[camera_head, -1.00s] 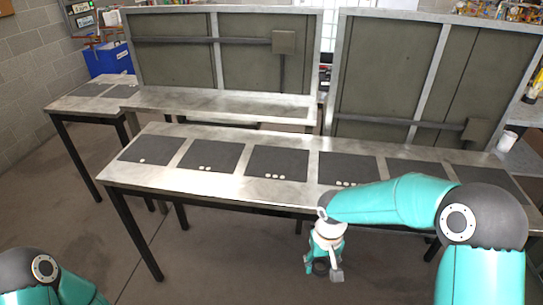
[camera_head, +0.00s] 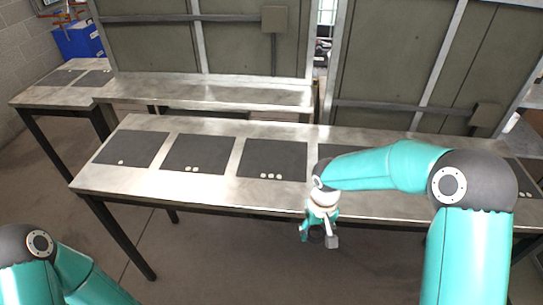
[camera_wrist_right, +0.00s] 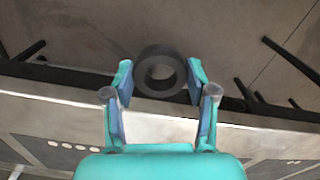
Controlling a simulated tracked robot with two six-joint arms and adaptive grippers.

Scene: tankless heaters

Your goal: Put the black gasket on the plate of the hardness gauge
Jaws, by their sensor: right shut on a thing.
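My right gripper (camera_wrist_right: 160,90) is shut on the black gasket (camera_wrist_right: 160,92), a thick dark ring held between its two fingertips in the right wrist view. In the head view the right gripper (camera_head: 318,238) hangs in front of the long table's front edge, and the gasket there is a small dark shape, partly hidden by the fingers. My left arm shows at the lower left of the head view, but its gripper is outside the picture. I cannot see a hardness gauge or its plate in these frames.
A long metal table (camera_head: 110,183) carries a row of dark mats (camera_head: 130,148) marked with white dots. Tall framed panels (camera_head: 240,45) stand behind it. A side table (camera_head: 38,95) and a blue bin (camera_head: 78,42) are at the left. Open floor lies in front.

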